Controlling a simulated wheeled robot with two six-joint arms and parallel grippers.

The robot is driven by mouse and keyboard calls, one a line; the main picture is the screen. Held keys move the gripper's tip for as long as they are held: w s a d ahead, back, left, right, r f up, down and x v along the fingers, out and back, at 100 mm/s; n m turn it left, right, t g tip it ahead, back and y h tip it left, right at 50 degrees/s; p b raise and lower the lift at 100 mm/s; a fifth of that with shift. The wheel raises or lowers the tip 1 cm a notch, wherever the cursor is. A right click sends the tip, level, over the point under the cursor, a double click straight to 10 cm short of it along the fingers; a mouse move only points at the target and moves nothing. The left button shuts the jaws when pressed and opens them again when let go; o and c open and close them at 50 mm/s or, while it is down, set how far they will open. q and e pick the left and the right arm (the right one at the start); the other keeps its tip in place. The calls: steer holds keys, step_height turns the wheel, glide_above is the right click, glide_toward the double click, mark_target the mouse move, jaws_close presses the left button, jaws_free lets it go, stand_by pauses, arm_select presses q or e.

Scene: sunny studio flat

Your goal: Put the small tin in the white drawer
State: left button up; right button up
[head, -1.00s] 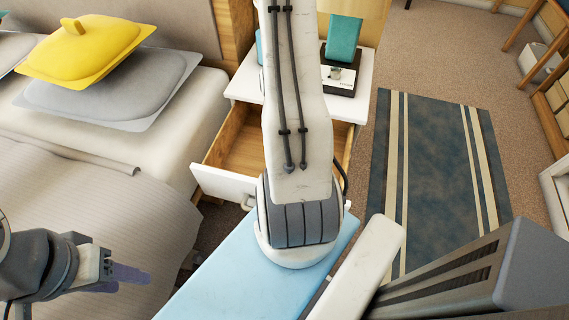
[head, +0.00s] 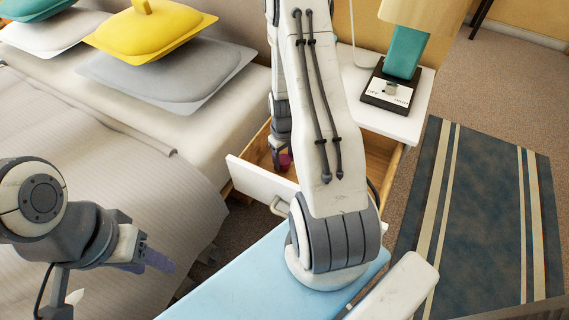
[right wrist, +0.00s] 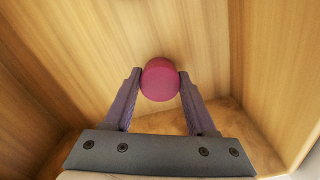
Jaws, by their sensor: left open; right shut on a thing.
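The small tin (right wrist: 160,80) is a round magenta tin between the fingers of my right gripper (right wrist: 159,82) in the right wrist view. The gripper is shut on it, inside the wooden interior of the drawer; whether the tin touches the drawer floor I cannot tell. In the head view the tin (head: 285,161) shows as a small dark pink spot beside my arm. The white drawer (head: 257,180) is pulled open, with a white front and wooden inside, partly hidden by my right arm. My left gripper (head: 158,261) is open and empty above the bed at the lower left.
The white nightstand (head: 420,115) holds a teal lamp (head: 404,55) on a dark base. The bed (head: 90,165) with grey and yellow pillows (head: 150,28) lies left of the drawer. A blue striped rug (head: 480,200) lies on the right.

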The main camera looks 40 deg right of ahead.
steer(key=shift+f, duration=0.7)
steer(key=shift+f, duration=0.15)
steer(key=o, duration=1.4)
steer(key=shift+c, duration=0.2)
